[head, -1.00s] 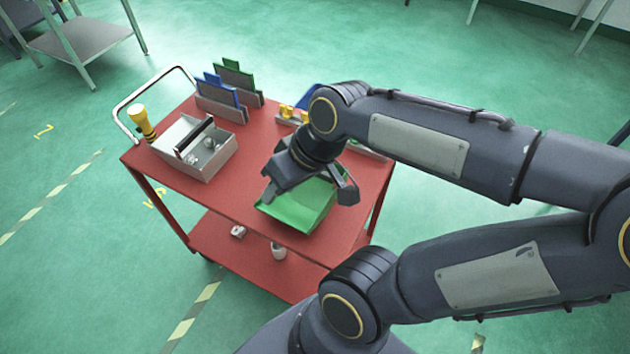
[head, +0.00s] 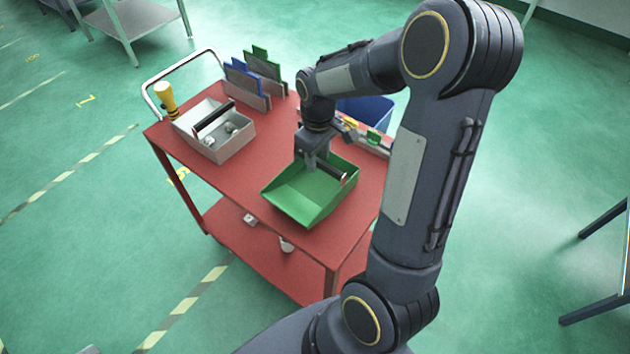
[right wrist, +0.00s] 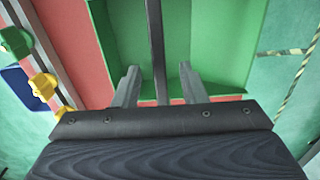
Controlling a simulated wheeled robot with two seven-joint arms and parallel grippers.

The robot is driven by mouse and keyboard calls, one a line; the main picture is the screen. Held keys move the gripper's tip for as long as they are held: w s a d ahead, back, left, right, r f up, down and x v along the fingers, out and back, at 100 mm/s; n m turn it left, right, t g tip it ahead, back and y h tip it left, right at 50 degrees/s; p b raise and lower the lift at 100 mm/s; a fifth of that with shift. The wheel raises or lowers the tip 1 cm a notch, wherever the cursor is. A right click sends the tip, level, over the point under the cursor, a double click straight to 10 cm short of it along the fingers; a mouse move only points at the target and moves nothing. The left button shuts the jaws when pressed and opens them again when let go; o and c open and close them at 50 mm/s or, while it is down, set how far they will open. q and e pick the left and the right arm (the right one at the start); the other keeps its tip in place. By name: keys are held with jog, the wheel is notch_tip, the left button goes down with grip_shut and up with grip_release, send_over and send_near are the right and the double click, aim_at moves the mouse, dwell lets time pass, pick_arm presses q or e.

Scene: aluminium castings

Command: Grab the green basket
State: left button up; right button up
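The green basket (head: 292,205) is an open tray with a sloping front on the near part of the red cart top. A dark bar (head: 334,173) spans its rear part. My right gripper (head: 311,166) points down over the bar and partly hides it. In the right wrist view, my right gripper (right wrist: 159,78) has its fingers apart, one on each side of the dark bar (right wrist: 155,35), with gaps to it. The green basket (right wrist: 215,45) lies below them. My left gripper is not in view.
Small yellow and green parts (head: 373,137) sit close behind the gripper.

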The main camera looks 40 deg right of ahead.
notch_tip(320, 180, down, 4)
jog(key=shift+s+r, duration=0.15)
grip_shut()
jog(key=shift+r, duration=0.1)
dwell(1.3)
